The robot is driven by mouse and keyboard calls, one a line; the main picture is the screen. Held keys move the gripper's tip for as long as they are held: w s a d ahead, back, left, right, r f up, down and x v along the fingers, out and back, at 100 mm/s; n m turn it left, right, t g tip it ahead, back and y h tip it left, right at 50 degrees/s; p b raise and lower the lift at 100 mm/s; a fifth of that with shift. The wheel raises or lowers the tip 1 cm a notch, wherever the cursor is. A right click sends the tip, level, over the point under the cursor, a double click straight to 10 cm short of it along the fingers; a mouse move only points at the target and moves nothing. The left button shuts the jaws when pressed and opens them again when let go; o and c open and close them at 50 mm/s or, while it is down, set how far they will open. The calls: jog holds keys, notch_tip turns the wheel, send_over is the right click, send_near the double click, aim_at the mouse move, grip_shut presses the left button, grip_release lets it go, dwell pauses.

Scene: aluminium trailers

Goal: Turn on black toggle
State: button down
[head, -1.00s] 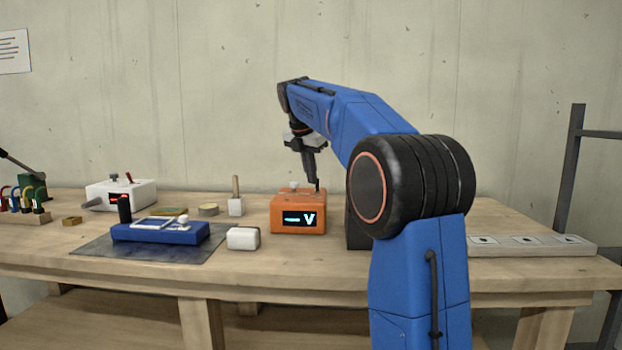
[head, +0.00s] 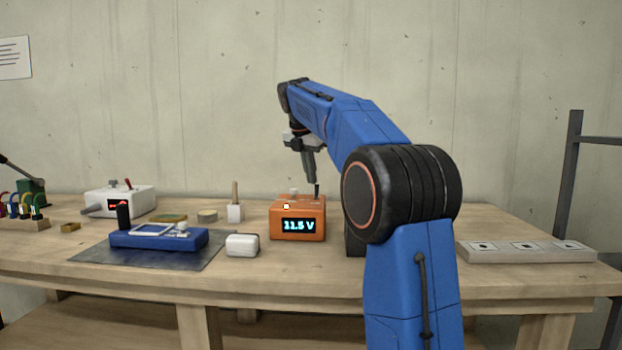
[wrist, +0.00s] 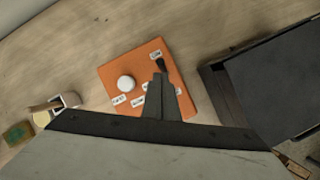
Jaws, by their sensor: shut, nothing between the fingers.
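An orange box (head: 298,220) stands on the workbench, and its front display is lit and reads 11.5 V. A small lamp (head: 286,206) glows on its upper front edge. A black toggle (head: 317,190) stands on the box's top near its right rear corner; it also shows in the wrist view (wrist: 160,66). My gripper (head: 311,181) is shut and empty, pointing down just above the box's top. In the wrist view its fingertips (wrist: 161,78) are right at the toggle; I cannot tell whether they touch it. A white knob (wrist: 126,83) sits on the same top.
A black box (wrist: 270,85) stands close to the right of the orange box. A white block (head: 242,245), a blue device (head: 158,240) and a white box with a red display (head: 120,202) lie to the left. A labelled strip (head: 526,252) lies at the right.

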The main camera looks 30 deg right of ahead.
jog(key=shift+a, duration=0.1)
jog(key=shift+s+a+r, duration=0.1)
jog(key=shift+a+r, duration=0.05)
jog(key=shift+a, duration=0.1)
notch_tip(320, 180, up, 11)
jog(key=w+a, duration=0.1)
jog(key=a, duration=0.1)
jog(key=shift+w+a, duration=0.3)
jog(key=shift+a, duration=0.05)
dwell(0.4)
jog(key=shift+s, duration=0.1)
dwell(0.5)
